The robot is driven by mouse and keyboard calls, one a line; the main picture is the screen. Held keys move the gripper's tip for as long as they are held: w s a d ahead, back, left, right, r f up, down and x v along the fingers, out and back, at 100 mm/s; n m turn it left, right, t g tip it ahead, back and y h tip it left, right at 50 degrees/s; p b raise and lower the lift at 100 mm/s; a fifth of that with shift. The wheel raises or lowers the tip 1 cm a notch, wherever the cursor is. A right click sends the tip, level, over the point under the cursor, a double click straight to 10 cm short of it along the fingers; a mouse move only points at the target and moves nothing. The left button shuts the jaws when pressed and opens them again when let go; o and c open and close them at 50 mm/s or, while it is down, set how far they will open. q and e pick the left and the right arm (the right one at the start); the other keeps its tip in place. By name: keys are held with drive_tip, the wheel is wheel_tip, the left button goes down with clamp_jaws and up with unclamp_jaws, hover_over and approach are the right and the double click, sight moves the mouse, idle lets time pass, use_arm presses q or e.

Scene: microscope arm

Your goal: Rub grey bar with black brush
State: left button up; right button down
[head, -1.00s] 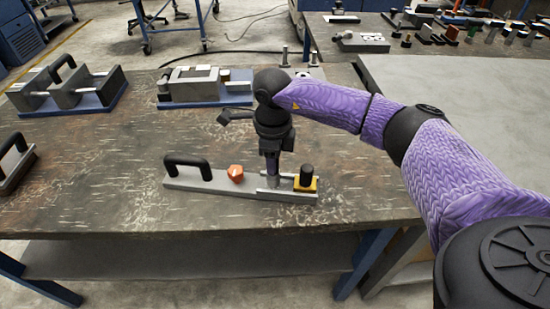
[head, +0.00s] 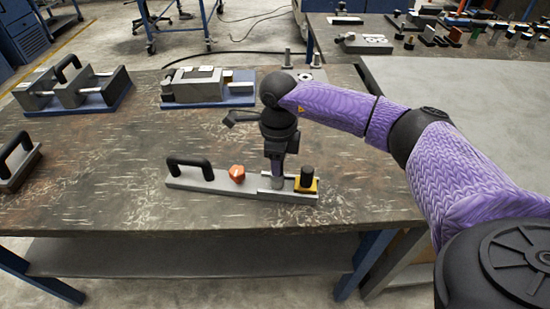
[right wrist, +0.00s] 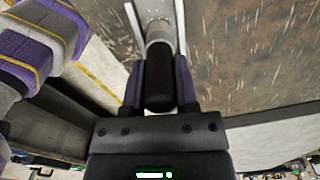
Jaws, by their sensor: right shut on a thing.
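A long grey bar (head: 228,187) lies flat near the table's front edge. It carries a black loop handle (head: 190,168), an orange-red knob (head: 237,173) and a yellow block with a black knob (head: 306,180). My right gripper (head: 276,176) points down over the bar, between the orange-red knob and the yellow block. In the right wrist view it is shut on a black cylinder with a light metal end (right wrist: 159,85), which looks like the black brush. Its far end meets a pale metal strip; I cannot tell whether they touch. My left gripper is out of view.
Two grey fixtures on blue bases, one at the back left (head: 75,92) and one at the back middle (head: 207,88), stand on the worn table (head: 110,190). Another handled piece (head: 17,162) sits at the left edge. Table left of the bar is clear.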

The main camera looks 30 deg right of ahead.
drive_tip(key=shift+s+d+r+p, duration=0.1)
drive_tip(key=shift+r+p, duration=0.35)
drive_tip(key=shift+r, duration=0.05)
drive_tip(key=shift+s+d+r+p, duration=0.1)
drive_tip(key=shift+r+p, duration=0.7)
drive_tip(key=shift+r, duration=0.05)
drive_tip(key=shift+r+p, duration=0.6)
drive_tip(key=shift+r, duration=0.15)
wheel_tip(320, 180, up, 3)
drive_tip(key=p, duration=0.2)
drive_tip(key=shift+p, duration=0.3)
